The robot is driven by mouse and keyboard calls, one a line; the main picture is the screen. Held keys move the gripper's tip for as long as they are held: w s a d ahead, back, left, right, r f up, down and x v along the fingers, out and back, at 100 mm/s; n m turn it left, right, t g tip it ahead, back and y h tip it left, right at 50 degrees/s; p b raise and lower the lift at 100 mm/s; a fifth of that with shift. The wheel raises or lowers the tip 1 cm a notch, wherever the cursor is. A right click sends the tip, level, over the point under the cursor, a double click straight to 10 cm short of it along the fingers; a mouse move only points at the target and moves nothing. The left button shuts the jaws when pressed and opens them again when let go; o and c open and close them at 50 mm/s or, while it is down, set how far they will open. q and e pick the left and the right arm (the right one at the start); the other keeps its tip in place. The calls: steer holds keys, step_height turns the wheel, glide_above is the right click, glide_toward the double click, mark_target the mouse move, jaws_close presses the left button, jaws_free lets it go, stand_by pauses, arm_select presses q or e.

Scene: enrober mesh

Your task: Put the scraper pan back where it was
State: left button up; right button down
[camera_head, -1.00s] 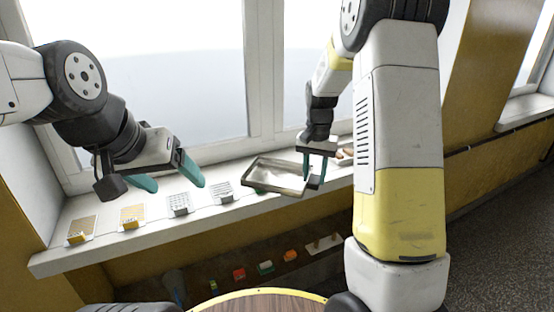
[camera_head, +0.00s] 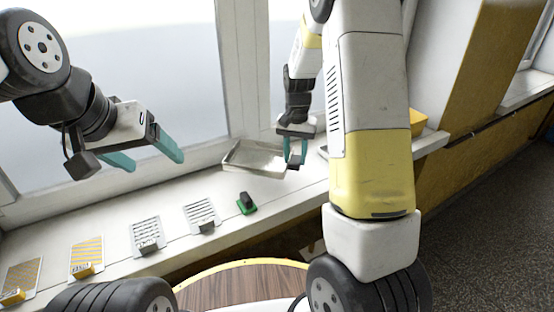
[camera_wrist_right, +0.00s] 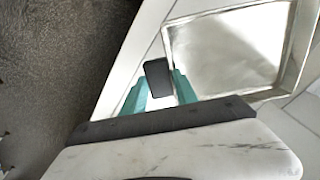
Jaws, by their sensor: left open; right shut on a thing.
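The scraper pan (camera_head: 255,158) is a shallow, empty metal tray with a dark grip at its right end. My right gripper (camera_head: 295,155) is shut on that grip, and the pan is over the windowsill near the window frame. Whether it touches the sill is hard to tell. In the right wrist view the pan (camera_wrist_right: 228,50) extends up and right from the fingers, with the dark grip (camera_wrist_right: 157,78) between the teal fingertips (camera_wrist_right: 160,88). My left gripper (camera_head: 150,157) is open and empty, above the left part of the sill.
The white sill (camera_head: 290,195) carries several cards with small clips, such as a striped card (camera_head: 200,213). A green block with a dark top (camera_head: 246,203) stands right of them. A yellow container (camera_head: 417,122) is at the right end. A round wooden top (camera_head: 245,288) is in front.

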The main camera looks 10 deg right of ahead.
steer(key=shift+f, duration=3.4)
steer(key=c, duration=0.9)
jaws_free()
steer(key=shift+c, duration=0.2)
